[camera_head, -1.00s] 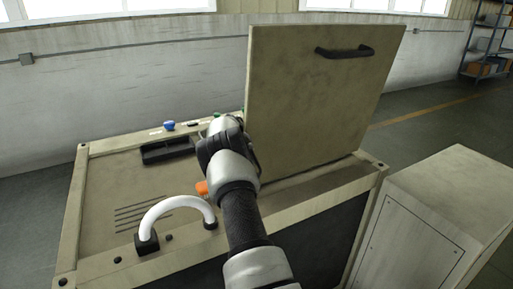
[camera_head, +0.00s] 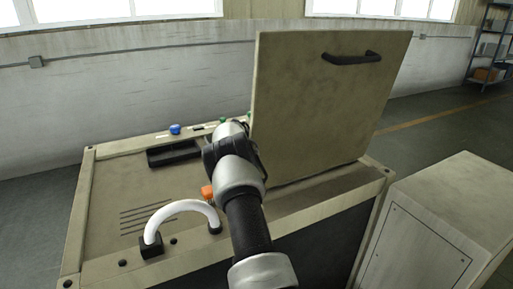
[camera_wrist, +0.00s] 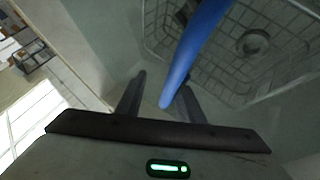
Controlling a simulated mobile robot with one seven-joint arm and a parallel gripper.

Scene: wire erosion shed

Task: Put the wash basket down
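The wash basket (camera_wrist: 290,88), a wire mesh basket, shows in the upper right of the wrist view, inside a pale tank. A blue bar (camera_wrist: 192,55), apparently its handle, runs from the top edge down between my gripper's fingers. My gripper (camera_wrist: 163,80) has its dark fingers spread. The bar lies close to the right finger, with a gap to the left one; whether it touches is unclear. In the head view my arm reaches over the machine's top (camera_head: 108,207) beside the raised lid (camera_head: 310,110). Gripper and basket are hidden there.
A white curved handle (camera_head: 183,205) and an orange knob (camera_head: 207,192) stand on the machine's top. A black tray (camera_head: 174,154) and a blue knob (camera_head: 175,129) are farther back. A pale cabinet (camera_head: 440,210) stands at right. Open floor (camera_head: 425,140) lies behind it.

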